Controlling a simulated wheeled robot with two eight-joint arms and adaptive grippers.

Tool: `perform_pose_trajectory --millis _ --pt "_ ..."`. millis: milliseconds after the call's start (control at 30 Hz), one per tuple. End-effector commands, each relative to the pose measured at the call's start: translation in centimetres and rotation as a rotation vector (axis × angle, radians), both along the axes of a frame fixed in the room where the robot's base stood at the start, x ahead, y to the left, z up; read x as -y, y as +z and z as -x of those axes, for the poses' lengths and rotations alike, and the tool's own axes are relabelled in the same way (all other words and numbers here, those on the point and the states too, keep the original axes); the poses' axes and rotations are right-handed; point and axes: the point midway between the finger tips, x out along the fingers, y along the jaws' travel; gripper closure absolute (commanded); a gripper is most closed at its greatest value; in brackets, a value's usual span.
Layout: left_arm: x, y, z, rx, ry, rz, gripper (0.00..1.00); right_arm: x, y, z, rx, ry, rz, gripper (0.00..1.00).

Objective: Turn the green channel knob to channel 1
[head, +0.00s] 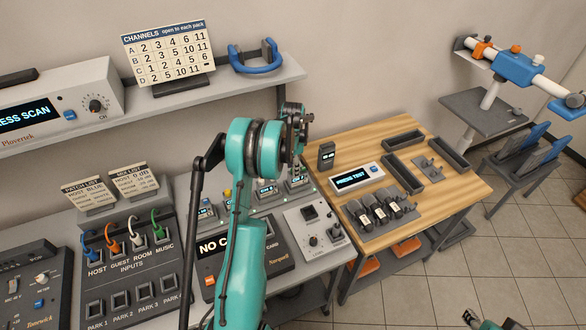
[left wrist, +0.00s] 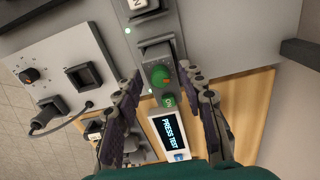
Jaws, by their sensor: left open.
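The green channel knob (left wrist: 160,76) shows in the left wrist view, round, with an orange-red mark on its face. It sits on a grey pack, above a small green label (left wrist: 168,100). My left gripper (left wrist: 161,72) is open, with one dark finger on each side of the knob; I cannot tell whether either finger touches it. In the head view my left gripper (head: 297,118) is over the right end of the console, and my teal arm covers much of that area. I cannot make out the knob there. Part of my right gripper (head: 480,320) shows at the bottom edge.
A PRESS TEST display (head: 357,178) stands on the wooden table (head: 440,190) near several dark packs and trays. A channels card (head: 168,47) and blue headset (head: 254,56) are on the shelf. A grey panel (head: 315,232) with a small knob lies right of my arm.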

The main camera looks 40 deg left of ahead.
Motion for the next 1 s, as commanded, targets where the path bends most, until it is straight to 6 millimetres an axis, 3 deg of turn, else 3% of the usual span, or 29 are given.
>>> perform_pose_trajectory --millis 233,400,767,1000 --pt "0.01 -0.08 -0.01 0.000 0.000 0.000 0.60 0.00 0.02 -0.01 0.000 0.000 0.000 0.60" --pt "0.01 -0.07 -0.01 0.000 0.000 0.000 1.00 0.00 0.01 0.00 0.000 0.000 0.000 0.60" --pt "0.01 -0.08 0.00 0.000 0.026 0.000 1.00 0.00 -0.11 0.00 0.000 0.000 0.000 0.60" --pt "0.04 -0.14 0.01 0.000 0.146 0.000 1.00 0.00 -0.55 0.00 0.000 0.000 0.000 0.60"
